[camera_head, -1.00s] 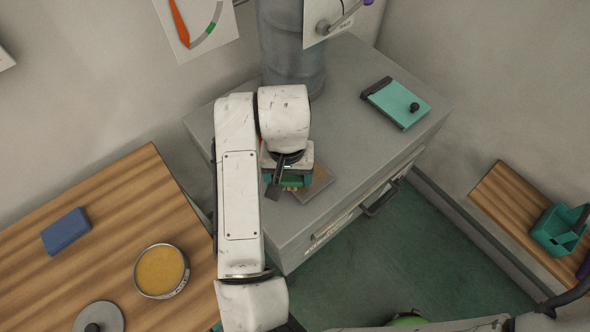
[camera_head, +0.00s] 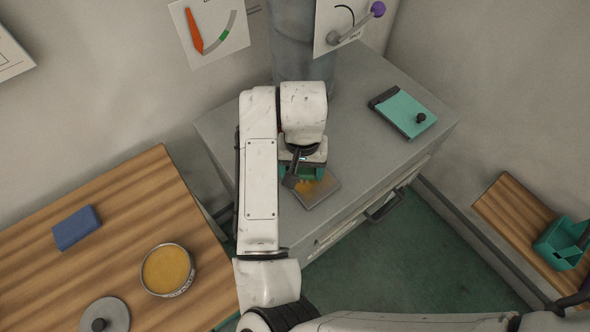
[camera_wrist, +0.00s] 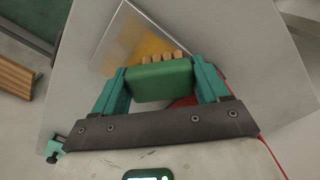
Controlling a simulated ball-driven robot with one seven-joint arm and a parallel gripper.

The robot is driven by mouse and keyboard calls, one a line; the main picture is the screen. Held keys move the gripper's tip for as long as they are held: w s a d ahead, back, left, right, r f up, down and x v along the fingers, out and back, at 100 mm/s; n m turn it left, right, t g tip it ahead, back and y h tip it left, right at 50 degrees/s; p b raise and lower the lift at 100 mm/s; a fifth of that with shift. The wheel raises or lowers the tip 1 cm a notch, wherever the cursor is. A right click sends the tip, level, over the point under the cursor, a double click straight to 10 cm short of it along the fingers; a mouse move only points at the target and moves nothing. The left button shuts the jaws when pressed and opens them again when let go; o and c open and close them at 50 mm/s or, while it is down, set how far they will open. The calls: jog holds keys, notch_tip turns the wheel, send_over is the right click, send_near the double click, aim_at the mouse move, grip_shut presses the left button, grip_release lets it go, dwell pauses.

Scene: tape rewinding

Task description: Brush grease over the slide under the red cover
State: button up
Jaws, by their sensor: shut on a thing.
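My gripper (camera_wrist: 163,82) is shut on a green brush (camera_wrist: 160,82) with tan bristles, gripped between its teal fingers. The slide (camera_wrist: 113,40), a flat grey metal plate on the cabinet top, lies under and beyond the bristles. A yellow-orange grease smear (camera_wrist: 148,44) covers part of it. I cannot tell whether the bristles touch it. In the head view the slide (camera_head: 322,192) shows just below my gripper (camera_head: 304,172), with its far part hidden. A small red patch (camera_wrist: 186,102), possibly the red cover, shows behind the brush; the rest is hidden.
The grey cabinet (camera_head: 352,135) holds a teal lid with a black knob (camera_head: 405,112) at right. On the wooden table (camera_head: 125,215) at left are an open tin of yellow grease (camera_head: 167,269), its round grey lid (camera_head: 104,315) and a blue block (camera_head: 76,228).

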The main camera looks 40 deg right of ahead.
jog(key=shift+d+p, duration=1.3)
jog(key=shift+d, duration=1.9)
jog(key=shift+r, duration=0.1)
notch_tip(320, 180, up, 2)
jog(key=shift+r+p, duration=0.15)
jog(key=shift+p, duration=0.9)
jog(key=shift+r, duration=1.75)
jog(key=shift+r, duration=0.15)
jog(key=shift+r, duration=1.35)
jog(key=shift+a, duration=0.1)
